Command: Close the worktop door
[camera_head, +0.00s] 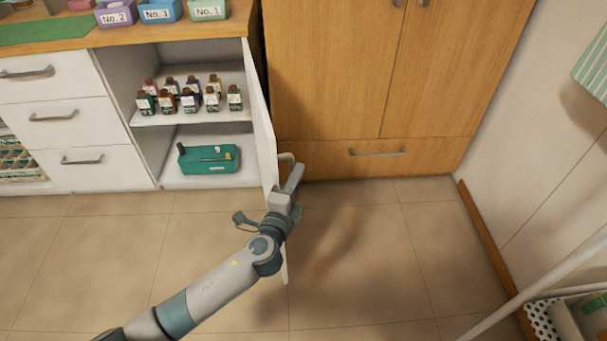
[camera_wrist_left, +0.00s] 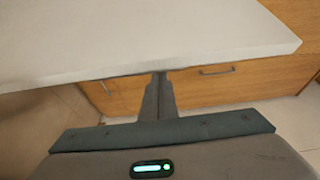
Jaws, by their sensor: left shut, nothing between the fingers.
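The white worktop door (camera_head: 264,125) stands open, seen nearly edge-on, swung out from the right side of the cabinet. Its grey handle (camera_head: 286,157) shows on the outer face. My left gripper (camera_head: 297,170) is shut and empty, on the right, outer side of the door, close beside the handle. I cannot tell whether it touches. In the left wrist view the door (camera_wrist_left: 130,40) fills the top as a pale panel, with the shut fingers (camera_wrist_left: 159,82) reaching up to its edge. My arm hides part of the door's lower end. My right gripper is out of view.
The open cabinet holds several small bottles (camera_head: 190,95) on its shelf (camera_head: 215,117) and a green box (camera_head: 208,159) below. White drawers (camera_head: 60,122) are left, a wooden cupboard (camera_head: 340,80) is right.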

